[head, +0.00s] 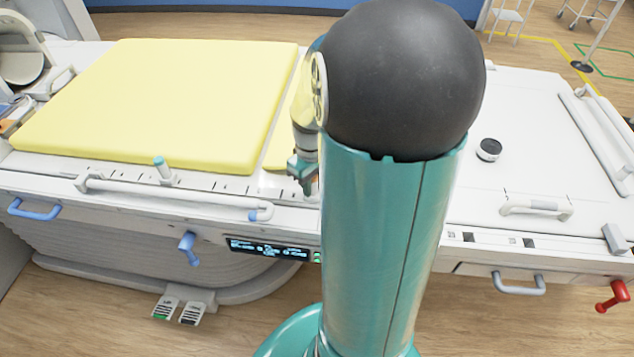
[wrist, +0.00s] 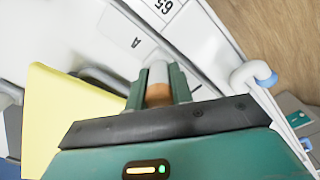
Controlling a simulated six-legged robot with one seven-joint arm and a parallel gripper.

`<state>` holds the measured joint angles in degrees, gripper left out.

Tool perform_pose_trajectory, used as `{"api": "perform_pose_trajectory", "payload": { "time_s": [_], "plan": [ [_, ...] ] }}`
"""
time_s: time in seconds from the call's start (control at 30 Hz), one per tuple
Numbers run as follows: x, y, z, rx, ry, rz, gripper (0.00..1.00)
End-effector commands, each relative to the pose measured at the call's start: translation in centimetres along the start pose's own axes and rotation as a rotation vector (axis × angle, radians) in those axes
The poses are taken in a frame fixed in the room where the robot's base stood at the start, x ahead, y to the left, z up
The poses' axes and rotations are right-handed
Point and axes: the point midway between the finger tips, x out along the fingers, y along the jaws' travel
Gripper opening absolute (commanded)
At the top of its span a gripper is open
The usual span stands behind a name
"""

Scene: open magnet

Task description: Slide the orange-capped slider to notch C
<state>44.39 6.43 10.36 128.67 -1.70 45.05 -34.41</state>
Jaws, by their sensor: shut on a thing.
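My gripper (wrist: 159,88) is shut on the orange-capped slider (wrist: 158,94) in the wrist view. The orange part and a pale cylindrical part sit between the two green fingers. A letter A (wrist: 136,43) is printed on the white surface just beyond the fingers. In the head view my gripper (head: 304,182) is low at the bed's front edge, right of the ruled strip (head: 215,183). The orange cap is not visible there, and my arm blocks part of the strip. Notch C cannot be made out in either view.
A teal-capped post (head: 162,168) stands on the strip to the left. A white rail (head: 170,198) runs along the front edge. A yellow pad (head: 160,100) covers the left of the bed. A dark round knob (head: 489,149) sits on the right top.

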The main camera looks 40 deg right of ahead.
Motion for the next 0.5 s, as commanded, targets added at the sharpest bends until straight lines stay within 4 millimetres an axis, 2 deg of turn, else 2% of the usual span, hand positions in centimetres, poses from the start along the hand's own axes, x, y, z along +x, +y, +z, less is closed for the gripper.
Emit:
{"api": "perform_pose_trajectory", "payload": {
  "time_s": [0.5],
  "plan": [
    [0.0, -7.4, -10.0, -0.009, 0.001, -0.001, 0.0]
  ]
}}
